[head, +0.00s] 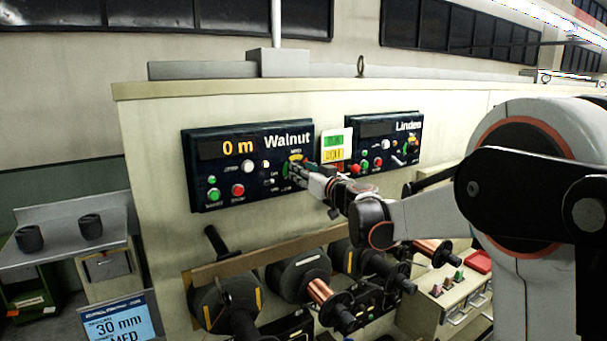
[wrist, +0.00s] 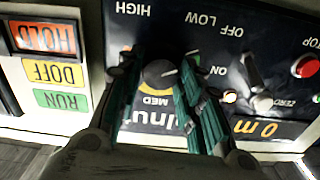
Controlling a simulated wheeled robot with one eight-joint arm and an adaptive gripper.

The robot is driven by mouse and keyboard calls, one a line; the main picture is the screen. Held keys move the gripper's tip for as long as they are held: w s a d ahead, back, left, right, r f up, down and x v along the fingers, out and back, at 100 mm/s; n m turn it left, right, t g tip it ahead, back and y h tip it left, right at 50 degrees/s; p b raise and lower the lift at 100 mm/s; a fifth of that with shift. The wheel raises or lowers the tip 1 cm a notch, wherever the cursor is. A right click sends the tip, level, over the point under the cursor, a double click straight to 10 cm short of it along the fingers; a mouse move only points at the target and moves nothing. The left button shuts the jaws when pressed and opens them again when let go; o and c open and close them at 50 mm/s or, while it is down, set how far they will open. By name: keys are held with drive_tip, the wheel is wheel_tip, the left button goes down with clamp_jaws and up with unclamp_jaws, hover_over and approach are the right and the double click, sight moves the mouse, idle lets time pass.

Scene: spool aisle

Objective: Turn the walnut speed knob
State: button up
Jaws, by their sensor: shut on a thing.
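The Walnut panel (head: 222,152) is dark, with a display reading 0 m. Its speed knob (wrist: 158,73) is a dark round knob with a yellow arc by the MED label, seen upside down in the wrist view. HIGH and LOW are lettered on the other side of it. A small pale mark shows on the knob's right side in that view. My gripper (wrist: 158,72) has its teal-padded fingers on either side of the knob and is shut on it. In the head view my gripper (head: 300,172) reaches the panel from the right and mostly hides the knob.
Green and red buttons and a toggle switch (wrist: 258,85) sit beside the knob. A HOLD/DOFF/RUN light stack (head: 336,144) separates Walnut from the Linden panel (head: 372,130). Spools (head: 300,272) of copper wire stand below.

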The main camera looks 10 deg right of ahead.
drive_tip(key=shift+m, duration=0.3)
drive_tip(key=m+b, duration=0.2)
drive_tip(key=m, duration=0.5)
drive_tip(key=m+b, duration=0.3)
drive_tip(key=m, duration=0.5)
drive_tip(key=m+b, duration=0.2)
drive_tip(key=m, duration=0.5)
drive_tip(key=shift+d+f+m, duration=0.1)
drive_tip(key=shift+f+m, duration=0.2)
drive_tip(key=shift+m, duration=0.1)
drive_tip(key=o, duration=1.1)
drive_tip(key=shift+c, duration=0.2)
